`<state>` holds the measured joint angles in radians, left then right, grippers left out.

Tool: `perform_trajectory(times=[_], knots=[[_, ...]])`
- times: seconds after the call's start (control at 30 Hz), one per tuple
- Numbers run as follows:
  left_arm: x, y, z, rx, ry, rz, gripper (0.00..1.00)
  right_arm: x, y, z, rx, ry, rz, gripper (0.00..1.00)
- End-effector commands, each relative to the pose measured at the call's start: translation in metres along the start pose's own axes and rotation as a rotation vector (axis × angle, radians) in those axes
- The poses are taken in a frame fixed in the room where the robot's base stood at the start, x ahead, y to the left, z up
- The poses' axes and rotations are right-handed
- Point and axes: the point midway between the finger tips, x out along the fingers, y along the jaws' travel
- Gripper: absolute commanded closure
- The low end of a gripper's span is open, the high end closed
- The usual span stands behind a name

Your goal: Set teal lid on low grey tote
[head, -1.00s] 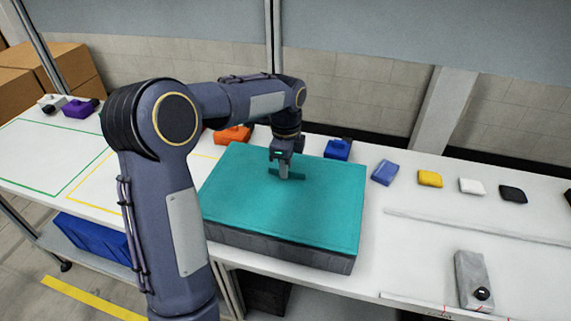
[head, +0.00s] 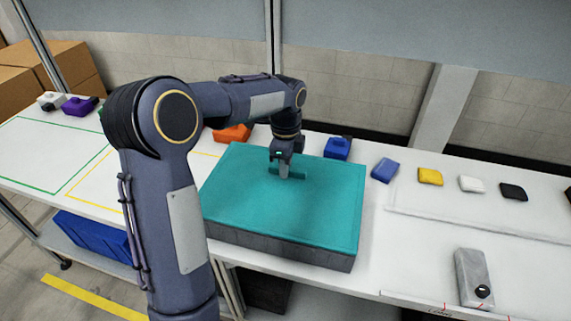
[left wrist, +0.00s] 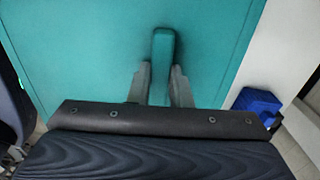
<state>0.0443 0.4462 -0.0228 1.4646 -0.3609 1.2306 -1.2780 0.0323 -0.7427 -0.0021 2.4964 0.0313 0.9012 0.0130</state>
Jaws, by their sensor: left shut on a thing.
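The teal lid (head: 310,203) lies flat over the low grey tote (head: 285,250) on the white table. The lid covers the tote's top, and only the tote's grey front side shows below it. My left gripper (head: 285,172) points down at the lid's middle, shut on the lid's raised teal handle. In the left wrist view the two fingers (left wrist: 160,82) stand on either side of the handle, with the teal lid (left wrist: 90,60) spread below. Whether the lid's rim is fully seated all around cannot be told. My right gripper is not in view.
An orange block (head: 232,133), a blue block (head: 338,148) and several small coloured blocks line the table's back. A grey device (head: 473,278) stands at the front right. Green and yellow outlines mark the table at left.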

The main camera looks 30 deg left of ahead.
Motion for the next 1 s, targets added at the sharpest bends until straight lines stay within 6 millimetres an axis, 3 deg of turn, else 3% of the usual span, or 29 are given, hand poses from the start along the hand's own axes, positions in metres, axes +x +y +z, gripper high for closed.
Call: perform_trajectory(times=[0.7, 0.73, 0.9, 1.0], knots=[[0.0064, -0.0001, -0.0001, 0.000, 0.000, -0.001, 1.00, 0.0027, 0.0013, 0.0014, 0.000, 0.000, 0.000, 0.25], [0.0064, -0.0001, 0.0000, 0.000, 0.000, -0.001, 0.81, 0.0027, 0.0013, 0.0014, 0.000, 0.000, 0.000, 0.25], [0.0065, -0.0001, 0.0000, 0.000, 0.000, -0.001, 0.59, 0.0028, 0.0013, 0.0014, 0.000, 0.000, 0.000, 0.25], [0.0066, -0.0001, 0.0000, 0.000, 0.000, 0.000, 0.57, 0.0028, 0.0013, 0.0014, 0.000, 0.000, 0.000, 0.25]])
